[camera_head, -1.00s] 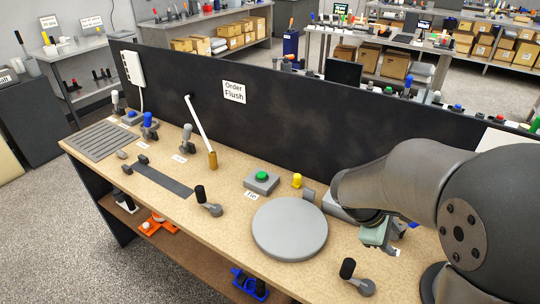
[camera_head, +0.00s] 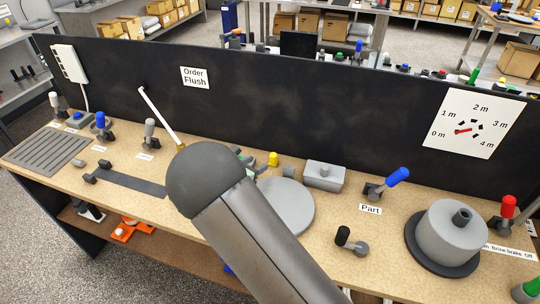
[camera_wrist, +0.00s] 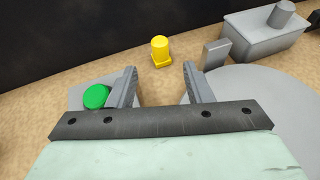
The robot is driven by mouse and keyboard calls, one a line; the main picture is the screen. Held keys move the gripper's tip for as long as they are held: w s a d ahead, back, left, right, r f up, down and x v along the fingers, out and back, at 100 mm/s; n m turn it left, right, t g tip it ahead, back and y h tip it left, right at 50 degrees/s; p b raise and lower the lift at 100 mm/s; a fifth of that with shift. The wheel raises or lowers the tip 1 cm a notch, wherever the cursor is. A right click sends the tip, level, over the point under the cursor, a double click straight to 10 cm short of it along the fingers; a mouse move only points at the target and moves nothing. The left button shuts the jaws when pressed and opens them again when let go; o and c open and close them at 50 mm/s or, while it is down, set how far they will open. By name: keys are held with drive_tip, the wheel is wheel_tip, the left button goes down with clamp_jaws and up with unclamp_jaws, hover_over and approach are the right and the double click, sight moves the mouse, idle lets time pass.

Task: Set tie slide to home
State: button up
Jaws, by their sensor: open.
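No label that I can read names the tie slide. A dark flat strip (camera_head: 130,182) with a small dark block (camera_head: 104,164) near its far left end lies on the bench, left of my arm. In the wrist view, a green button (camera_wrist: 96,96) on a grey base sits by the left finger, partly hidden by it. A short yellow peg (camera_wrist: 160,50) stands beyond the fingertips, between them in the picture. In the head view my arm hides most of the gripper and the button.
A grey round plate (camera_head: 287,207) lies right of my gripper, with a grey box (camera_head: 324,176) behind it. A white rod (camera_head: 160,115) leans near the black back panel (camera_head: 270,100). Blue (camera_head: 398,175) and black-knobbed (camera_head: 343,235) levers and a reel (camera_head: 450,232) stand further right.

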sight(271, 157)
drive_tip(key=p+x, duration=0.1)
drive_tip(key=x, duration=0.8)
drive_tip(key=shift+w+d+f+p, duration=0.15)
drive_tip(key=shift+w+f+p, duration=0.05)
drive_tip(key=shift+w+p, duration=0.2)
drive_tip(key=shift+c, duration=0.4)
